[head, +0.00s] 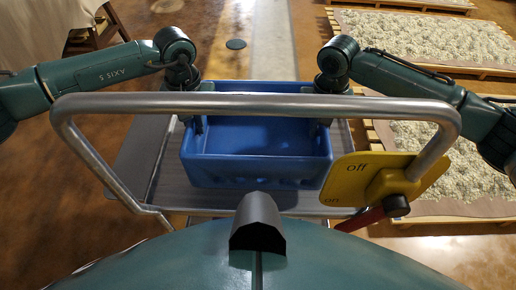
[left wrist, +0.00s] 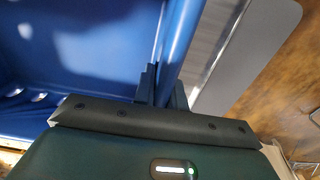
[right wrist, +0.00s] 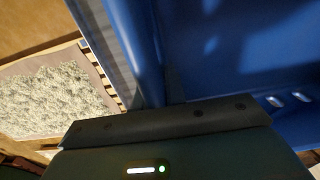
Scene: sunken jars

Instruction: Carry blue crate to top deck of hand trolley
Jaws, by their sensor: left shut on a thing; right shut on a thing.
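The blue crate (head: 256,172) is empty and level, over the grey top deck (head: 168,190) of the hand trolley. I cannot tell whether its base touches the deck. My left gripper (head: 198,122) is shut on the crate's left wall, which also shows in the left wrist view (left wrist: 182,35). My right gripper (head: 320,125) is shut on the right wall, also seen in the right wrist view (right wrist: 142,40). The trolley's metal handle (head: 255,103) crosses in front of the crate in the head view.
Pallets with pale, lumpy material (head: 430,150) lie to the right. Brown floor (head: 90,170) is open to the left.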

